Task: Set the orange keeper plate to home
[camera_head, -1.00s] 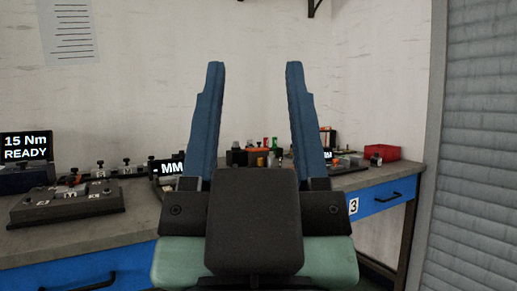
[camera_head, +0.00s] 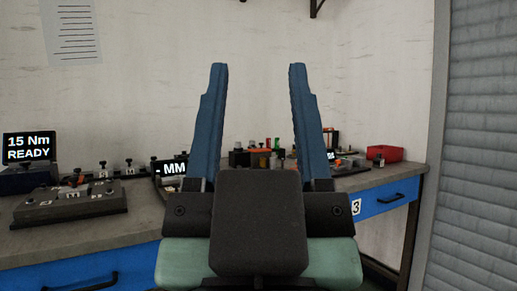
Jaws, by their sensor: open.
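My gripper (camera_head: 258,70) is in the middle of the view, its two blue fingers upright, wide apart and empty. More small orange bits show between and behind my fingers, too small to identify. My wrist and fingers hide part of the bench.
The grey bench (camera_head: 40,240) has blue drawers. A "15 Nm READY" display (camera_head: 29,147) stands at left, an "MM" display (camera_head: 172,168) nearer the middle. Small coloured items crowd the bench behind my fingers. A red bin (camera_head: 385,153) stands at right, near a grey shutter (camera_head: 478,150).

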